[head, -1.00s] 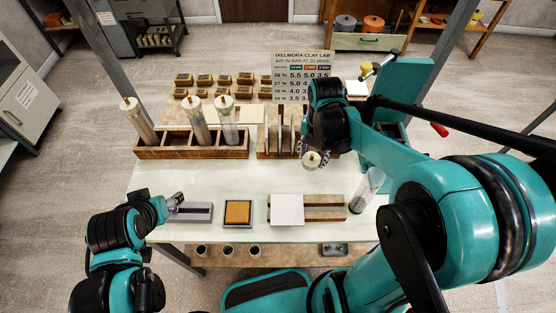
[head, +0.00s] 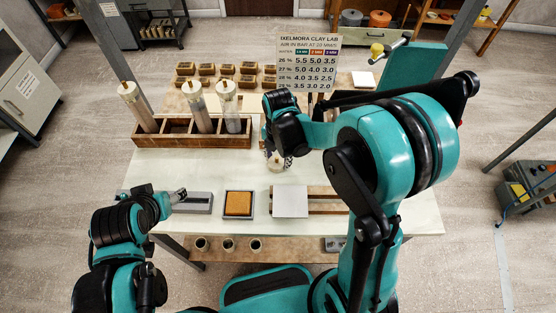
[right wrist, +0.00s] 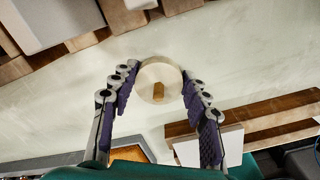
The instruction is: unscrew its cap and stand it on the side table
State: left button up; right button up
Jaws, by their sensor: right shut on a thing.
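My right gripper (head: 276,156) is over the middle of the pale work table (head: 420,215), shut on a round cream cap (right wrist: 158,80) with a short wooden peg on top. In the right wrist view the gripper's fingers (right wrist: 160,92) stand on both sides of the cap. Whether a tube hangs below it is hidden. Three tubes (head: 202,108) with similar cream caps stand tilted in the wooden rack (head: 170,140) at the back left. My left gripper (head: 180,195) is by a grey block (head: 198,204) at the front left; its jaws are too small to read.
An orange tile in a grey tray (head: 238,204) and a white slab (head: 290,201) on wooden rails lie along the front. Small brown blocks (head: 220,84) and a sign (head: 308,60) are at the back. A grey cart (head: 530,185) stands right of the table.

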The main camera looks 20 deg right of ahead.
jog(key=shift+f, duration=0.2)
jog(key=o, duration=1.3)
